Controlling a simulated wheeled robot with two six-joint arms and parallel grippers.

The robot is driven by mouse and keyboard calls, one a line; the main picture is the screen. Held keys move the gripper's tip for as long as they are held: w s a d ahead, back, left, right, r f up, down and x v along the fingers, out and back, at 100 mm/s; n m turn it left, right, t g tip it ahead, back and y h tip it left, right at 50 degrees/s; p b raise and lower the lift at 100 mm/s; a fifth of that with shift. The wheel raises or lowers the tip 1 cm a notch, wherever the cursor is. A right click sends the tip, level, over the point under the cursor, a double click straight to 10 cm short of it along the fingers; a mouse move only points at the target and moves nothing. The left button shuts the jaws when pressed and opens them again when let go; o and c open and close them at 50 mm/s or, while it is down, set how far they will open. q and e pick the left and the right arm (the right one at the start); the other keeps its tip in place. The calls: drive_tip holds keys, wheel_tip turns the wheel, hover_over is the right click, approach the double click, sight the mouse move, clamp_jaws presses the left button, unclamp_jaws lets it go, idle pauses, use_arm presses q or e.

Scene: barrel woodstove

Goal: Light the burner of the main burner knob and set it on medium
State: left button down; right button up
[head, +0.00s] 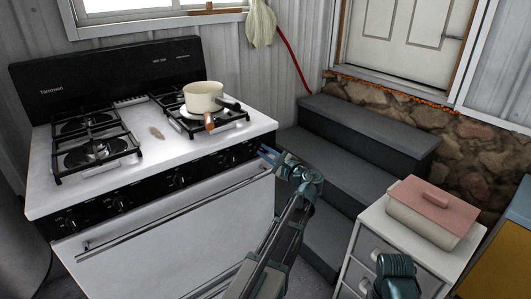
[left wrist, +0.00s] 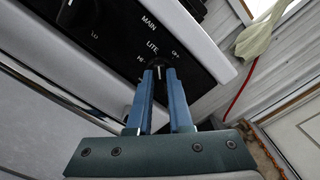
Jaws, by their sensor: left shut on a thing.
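The main burner knob (left wrist: 160,74) is on the black control panel of the white stove, under the word MAIN and inside a ring of marks reading OFF, LITE and HI. My left gripper (left wrist: 160,80) is shut on it, with a blue finger on each side. Only a small part of the knob, with a pale pointer line, shows between the fingertips; its exact setting is hard to read. In the head view my left gripper (head: 268,154) is at the right end of the panel and covers the knob. My right gripper's fingers do not show. No flame is visible.
A cream pot (head: 203,96) stands on the stove's back right burner area. The oven handle (head: 180,212) runs below the panel. Grey steps (head: 335,165) rise to the right. A white cabinet (head: 385,235) with a pink-lidded dish (head: 432,205) stands at the right.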

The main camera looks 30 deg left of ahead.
use_arm(q)
drive_tip(key=shift+n, duration=0.6)
drive_tip(key=c, duration=0.8)
unclamp_jaws()
drive_tip(key=v, duration=1.3)
drive_tip(key=shift+s+d, duration=0.15)
drive_tip(key=shift+d, duration=0.2)
